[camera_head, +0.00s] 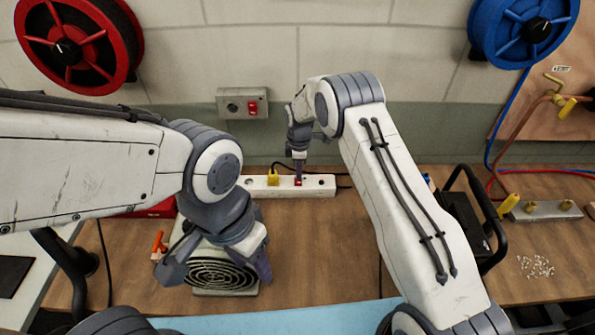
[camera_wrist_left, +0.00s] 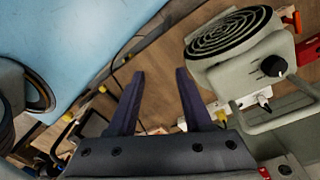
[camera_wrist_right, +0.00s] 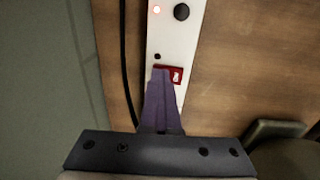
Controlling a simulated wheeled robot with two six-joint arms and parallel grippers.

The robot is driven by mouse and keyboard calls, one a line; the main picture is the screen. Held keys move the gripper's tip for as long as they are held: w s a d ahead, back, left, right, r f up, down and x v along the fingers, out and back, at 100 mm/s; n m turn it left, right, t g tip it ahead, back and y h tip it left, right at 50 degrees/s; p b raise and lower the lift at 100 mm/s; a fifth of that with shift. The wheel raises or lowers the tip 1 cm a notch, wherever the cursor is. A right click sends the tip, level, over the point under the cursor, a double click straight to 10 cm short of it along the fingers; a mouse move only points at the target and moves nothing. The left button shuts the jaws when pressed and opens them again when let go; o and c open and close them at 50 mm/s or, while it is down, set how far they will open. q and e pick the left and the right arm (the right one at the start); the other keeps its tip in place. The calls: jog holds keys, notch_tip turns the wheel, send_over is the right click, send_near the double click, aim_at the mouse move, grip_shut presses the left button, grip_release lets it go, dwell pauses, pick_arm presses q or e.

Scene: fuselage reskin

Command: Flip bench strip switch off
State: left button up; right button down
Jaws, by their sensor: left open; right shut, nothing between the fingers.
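The white bench strip (camera_head: 318,186) lies on the wooden bench at the foot of the wall, with a yellow plug (camera_head: 273,177) in it. Its red switch (camera_wrist_right: 175,75) shows in the right wrist view at the fingertips. A red light (camera_wrist_right: 156,9) glows further along the strip. My right gripper (camera_wrist_right: 160,72) is shut and empty, with its tips at or just over the switch; I cannot tell whether they touch it. The fingers hide part of the switch. My left gripper (camera_head: 217,275) is open and empty, above the grey fan heater (camera_head: 222,273).
A wall box (camera_head: 243,103) with a red switch is above the strip. A black-handled case (camera_head: 468,220) stands right of my right arm. A red reel (camera_head: 79,45) and a blue reel (camera_head: 523,30) hang on the wall. The bench middle is clear.

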aim_at(299, 181)
jog(key=shift+s+a+f, duration=0.1)
jog(key=shift+s+f, duration=0.15)
jog(key=shift+s, duration=0.25)
jog(key=shift+s+f, duration=0.2)
jog(key=shift+s, duration=0.3)
jog(key=shift+r+p, duration=0.1)
jog(key=shift+p, duration=0.2)
jog(key=shift+r, duration=0.3)
jog(key=r+p, duration=0.2)
jog(key=r, duration=0.1)
jog(key=shift+w+r, duration=0.2)
jog(key=shift+r, duration=0.05)
notch_tip(299, 181, up, 11)
jog(key=b, duration=0.3)
jog(key=shift+f, duration=0.2)
